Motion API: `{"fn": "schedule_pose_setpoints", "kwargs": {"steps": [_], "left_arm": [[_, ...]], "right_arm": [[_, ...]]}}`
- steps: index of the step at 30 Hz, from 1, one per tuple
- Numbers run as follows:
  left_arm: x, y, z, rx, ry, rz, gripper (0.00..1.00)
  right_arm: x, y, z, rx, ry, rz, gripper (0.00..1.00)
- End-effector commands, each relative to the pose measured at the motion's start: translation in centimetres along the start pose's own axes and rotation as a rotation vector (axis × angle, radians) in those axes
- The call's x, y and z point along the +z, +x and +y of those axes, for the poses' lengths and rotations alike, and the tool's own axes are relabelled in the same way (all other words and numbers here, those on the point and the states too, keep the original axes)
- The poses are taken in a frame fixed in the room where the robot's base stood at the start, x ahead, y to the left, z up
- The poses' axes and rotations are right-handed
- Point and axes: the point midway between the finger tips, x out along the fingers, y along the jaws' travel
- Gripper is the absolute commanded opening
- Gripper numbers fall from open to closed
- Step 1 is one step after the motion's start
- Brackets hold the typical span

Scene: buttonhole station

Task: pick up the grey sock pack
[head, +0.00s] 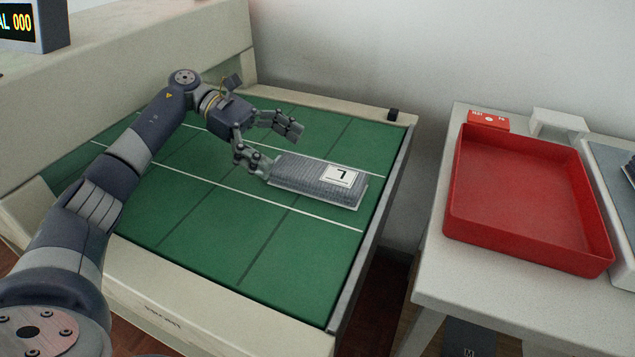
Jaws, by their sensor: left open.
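The grey sock pack (305,178) is a flat, ribbed grey bundle with a white label that bears a dark mark. It lies on the green gridded surface (190,215), towards its right side. My left gripper (281,150) is open at the pack's left end. One finger is close to the pack's near left corner and the other is above and behind the pack's far left part. I cannot tell whether either finger touches the pack. My right gripper is not in view.
An empty red tray (525,200) stands on a pale table (430,260) to the right, across a gap. A red box (487,120) and a white stand (560,122) are behind it. A grey tray (612,185) is at the right edge. A display (20,22) is at upper left.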

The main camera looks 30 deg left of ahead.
Motion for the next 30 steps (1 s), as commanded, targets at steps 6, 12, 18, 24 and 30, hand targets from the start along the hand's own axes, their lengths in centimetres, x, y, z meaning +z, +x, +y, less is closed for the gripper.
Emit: {"fn": "schedule_pose_setpoints", "kwargs": {"steps": [6,12,18,24,30], "left_arm": [[0.0,2.8,0.0,-0.001,0.000,0.000,0.94],[0.0,4.7,0.0,-0.004,0.000,-0.001,0.94],[0.1,7.6,0.2,-0.002,0.001,0.000,0.94],[0.1,8.4,0.2,0.000,0.000,0.000,0.94],[0.1,8.4,0.2,0.001,0.000,0.000,0.78]], "right_arm": [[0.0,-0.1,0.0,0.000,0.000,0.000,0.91],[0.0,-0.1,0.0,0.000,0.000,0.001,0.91],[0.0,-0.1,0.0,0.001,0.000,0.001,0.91],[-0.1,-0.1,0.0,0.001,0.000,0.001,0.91],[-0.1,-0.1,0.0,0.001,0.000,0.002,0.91]]}}
